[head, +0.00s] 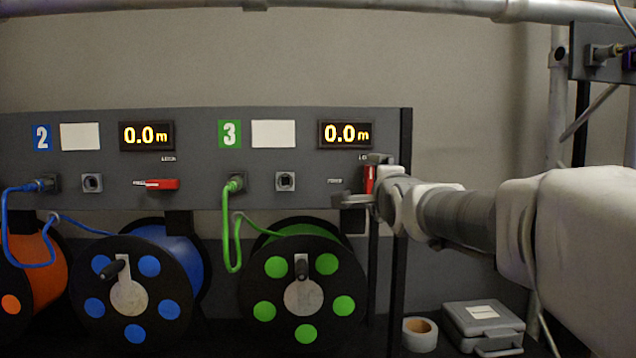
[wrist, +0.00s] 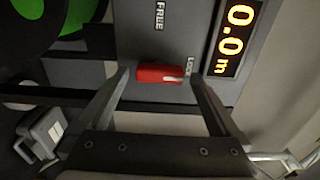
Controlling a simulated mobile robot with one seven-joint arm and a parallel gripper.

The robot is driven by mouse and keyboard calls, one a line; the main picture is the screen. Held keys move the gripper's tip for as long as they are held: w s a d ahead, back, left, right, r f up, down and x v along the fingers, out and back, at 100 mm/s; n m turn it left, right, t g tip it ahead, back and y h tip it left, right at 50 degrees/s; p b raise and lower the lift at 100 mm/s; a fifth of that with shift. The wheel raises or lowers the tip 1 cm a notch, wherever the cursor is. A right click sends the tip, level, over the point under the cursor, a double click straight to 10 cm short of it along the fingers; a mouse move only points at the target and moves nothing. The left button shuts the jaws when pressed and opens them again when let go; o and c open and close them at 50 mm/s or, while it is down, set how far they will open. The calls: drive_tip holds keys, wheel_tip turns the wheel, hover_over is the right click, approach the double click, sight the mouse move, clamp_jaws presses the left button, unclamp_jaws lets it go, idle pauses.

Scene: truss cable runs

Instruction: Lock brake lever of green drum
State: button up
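The green drum (head: 303,284) hangs below panel section 3, with black flanges and green discs. Its red brake lever (head: 369,178) stands upright in the head view, partly hidden by my gripper (head: 361,180). In the wrist view the lever (wrist: 158,73) points towards the LOCK label (wrist: 188,67), away from the FREE label (wrist: 160,17). My gripper (wrist: 158,76) is open there, one finger on either side of the lever, with small gaps that look clear of it.
The blue drum (head: 140,285) has its red lever (head: 162,184) lying level, towards the left. A green cable (head: 226,230) is plugged into panel 3. Both displays (head: 346,134) read 0.0 m. A tape roll (head: 420,335) and grey case (head: 483,325) sit low at right.

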drive_tip(key=s, duration=1.7)
drive_tip(key=shift+s, duration=0.25)
drive_tip(key=s+f+n+g, duration=0.4)
drive_tip(key=s+f+n, duration=0.15)
drive_tip(key=f, duration=0.35)
drive_tip(key=s+f+n+g, duration=0.4)
drive_tip(key=f+n, duration=0.2)
drive_tip(key=f, duration=0.2)
drive_tip(key=s+f+n+g, duration=0.3)
drive_tip(key=s+f+n, duration=0.2)
drive_tip(key=f, duration=0.4)
wheel_tip(320, 180, up, 11)
drive_tip(key=s+n+g+p, duration=0.1)
drive_tip(key=s+p, duration=0.1)
drive_tip(key=p, duration=1.1)
drive_tip(key=shift+s+a+r+n, duration=0.2)
drive_tip(key=shift+s+a+n, duration=0.05)
drive_tip(key=shift+n, duration=0.1)
